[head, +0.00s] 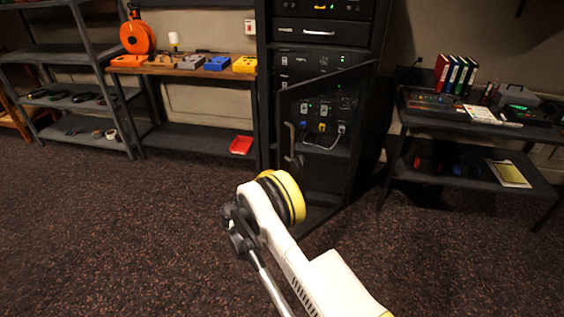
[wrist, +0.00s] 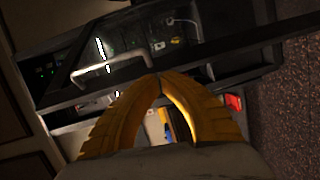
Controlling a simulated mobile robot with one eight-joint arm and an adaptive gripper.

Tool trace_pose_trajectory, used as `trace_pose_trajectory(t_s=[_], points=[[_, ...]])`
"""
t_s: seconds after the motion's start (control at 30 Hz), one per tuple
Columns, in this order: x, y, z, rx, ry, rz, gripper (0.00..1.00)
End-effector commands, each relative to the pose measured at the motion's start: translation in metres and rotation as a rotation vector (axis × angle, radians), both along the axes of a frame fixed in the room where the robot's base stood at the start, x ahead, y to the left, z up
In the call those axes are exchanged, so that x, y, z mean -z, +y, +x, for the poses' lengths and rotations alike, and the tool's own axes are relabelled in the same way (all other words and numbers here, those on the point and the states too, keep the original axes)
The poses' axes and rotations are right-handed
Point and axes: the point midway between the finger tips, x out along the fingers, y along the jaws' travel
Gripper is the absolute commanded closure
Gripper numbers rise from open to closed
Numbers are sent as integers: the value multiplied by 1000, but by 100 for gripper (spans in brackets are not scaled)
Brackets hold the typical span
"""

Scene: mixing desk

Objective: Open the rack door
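The rack door (head: 325,78) is a dark-framed, see-through panel on the tall black rack (head: 266,60). It stands partly open, its left edge swung out from the rack and its right edge at the rack's side. Its pale bar handle (head: 290,135) is on the left edge; in the wrist view the handle (wrist: 112,68) lies just left of the fingertips. My gripper (wrist: 159,78) has yellow fingers with their tips together, at the dark door frame beside the handle's end. Nothing shows between the tips; contact with the frame cannot be told. The arm mostly hides the gripper in the head view.
A wooden bench (head: 185,70) with small boxes and an orange reel (head: 137,37) stands left of the rack. A black desk (head: 480,120) stands to the right. The carpet in front is clear.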

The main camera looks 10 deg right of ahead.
Motion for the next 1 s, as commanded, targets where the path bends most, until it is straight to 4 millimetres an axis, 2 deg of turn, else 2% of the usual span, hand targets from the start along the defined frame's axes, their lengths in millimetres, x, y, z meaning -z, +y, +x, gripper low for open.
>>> trace_pose_trajectory(t_s=[0.03, 0.1, 0.2, 0.37, 0.7, 0.8, 1.0], points=[[-8, 16, 0, -31, -3, -57, 100], [-15, 29, 1, -56, -4, -111, 100], [-18, 30, 5, -63, -4, -135, 100], [-16, 13, 24, -60, -4, -133, 100], [-15, -32, 80, -59, -5, -130, 100], [-15, -40, 65, -59, -4, -129, 100], [-17, -51, 49, -58, -5, -130, 100]])
